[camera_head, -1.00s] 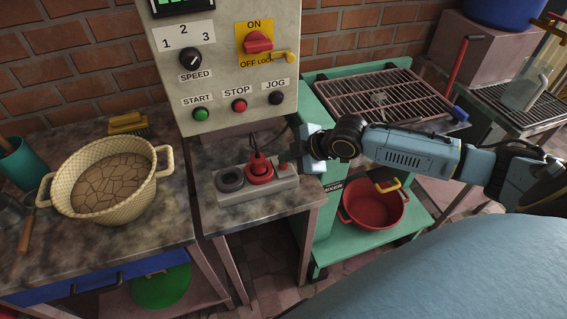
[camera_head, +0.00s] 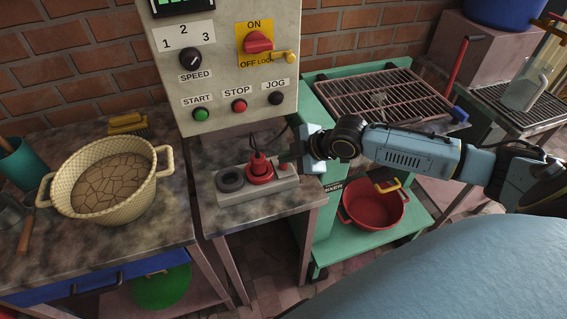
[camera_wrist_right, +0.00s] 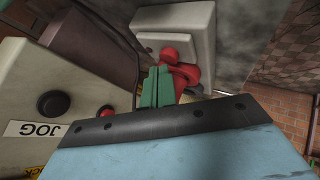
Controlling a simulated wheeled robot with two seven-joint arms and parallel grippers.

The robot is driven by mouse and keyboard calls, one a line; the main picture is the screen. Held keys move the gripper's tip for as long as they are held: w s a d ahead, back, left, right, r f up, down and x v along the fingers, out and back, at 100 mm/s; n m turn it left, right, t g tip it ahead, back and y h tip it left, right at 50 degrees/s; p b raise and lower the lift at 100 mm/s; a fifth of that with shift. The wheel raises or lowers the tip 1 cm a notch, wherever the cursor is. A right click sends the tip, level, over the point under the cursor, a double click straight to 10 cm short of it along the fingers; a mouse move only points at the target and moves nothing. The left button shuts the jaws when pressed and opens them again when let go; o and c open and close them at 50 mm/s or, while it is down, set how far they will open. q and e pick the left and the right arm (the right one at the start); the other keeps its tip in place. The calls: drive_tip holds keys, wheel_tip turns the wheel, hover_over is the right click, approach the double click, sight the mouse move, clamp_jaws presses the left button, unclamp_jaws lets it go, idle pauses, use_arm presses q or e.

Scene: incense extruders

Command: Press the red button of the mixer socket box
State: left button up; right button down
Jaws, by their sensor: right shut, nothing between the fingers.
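The grey socket box (camera_head: 240,194) sits on the narrow counter below the control panel. It has an empty dark round socket (camera_head: 231,180) at its left and a red plug (camera_head: 260,170) with a cable in the middle. A small reddish part, apparently the button (camera_head: 283,163), shows at its right end, beside my right gripper (camera_head: 293,159). My right gripper is shut and empty, its fingers close to that end. In the right wrist view, the green fingertips (camera_wrist_right: 157,76) overlap red parts (camera_wrist_right: 185,72) on the box; contact cannot be told. My left gripper is out of view.
The control panel (camera_head: 222,90) with start, stop and jog buttons stands behind and above the box. A green stand (camera_head: 335,235) with a grill (camera_head: 380,95) and red pot (camera_head: 373,208) is at the right. A woven basket (camera_head: 110,200) sits on the left counter.

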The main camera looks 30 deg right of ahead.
drive_tip(key=shift+f, duration=0.15)
idle(0.3)
drive_tip(key=shift+f, duration=0.3)
drive_tip(key=shift+r+p, duration=0.45)
drive_tip(key=shift+p, duration=0.25)
wheel_tip(320, 180, up, 6)
drive_tip(key=p, duration=0.6)
